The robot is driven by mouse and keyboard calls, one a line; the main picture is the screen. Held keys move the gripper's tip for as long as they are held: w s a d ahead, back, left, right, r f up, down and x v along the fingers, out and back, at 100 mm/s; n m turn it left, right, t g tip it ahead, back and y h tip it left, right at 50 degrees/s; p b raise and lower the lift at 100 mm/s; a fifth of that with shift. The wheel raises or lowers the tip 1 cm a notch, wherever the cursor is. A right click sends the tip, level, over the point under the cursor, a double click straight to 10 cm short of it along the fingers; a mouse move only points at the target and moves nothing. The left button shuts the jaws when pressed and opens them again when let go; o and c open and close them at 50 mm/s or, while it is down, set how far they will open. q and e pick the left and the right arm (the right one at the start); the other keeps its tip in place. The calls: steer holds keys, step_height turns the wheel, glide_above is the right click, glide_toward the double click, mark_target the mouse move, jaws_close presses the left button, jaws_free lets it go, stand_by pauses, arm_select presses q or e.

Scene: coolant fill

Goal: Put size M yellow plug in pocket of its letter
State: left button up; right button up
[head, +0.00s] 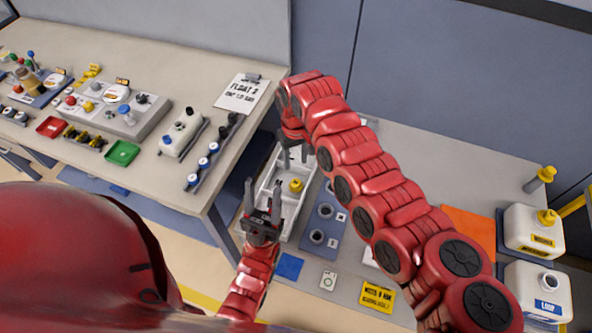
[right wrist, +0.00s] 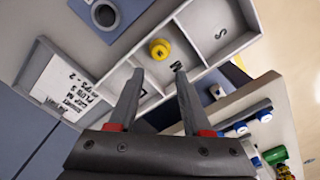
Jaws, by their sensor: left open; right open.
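A yellow plug (head: 296,185) sits in the white divided tray (head: 291,213). In the right wrist view the plug (right wrist: 160,48) is in a compartment of the tray (right wrist: 203,42), close to a dark letter that looks like M (right wrist: 177,66). A compartment beside it is marked S (right wrist: 220,33). My right gripper (head: 295,153) is open and empty at the far end of the tray, and its fingers (right wrist: 158,74) point toward the plug without touching it. My left gripper (head: 264,184) is open and empty over the tray's left side, apart from the plug.
A blue plate (head: 325,232) with dark rings lies right of the tray. White jugs (head: 530,228) stand at the far right, near an orange sheet (head: 468,228). A yellow sign (head: 377,297) lies in front. The left bench holds a clipboard (head: 241,93) and several small parts.

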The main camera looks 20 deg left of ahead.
steer(key=shift+r, duration=0.7)
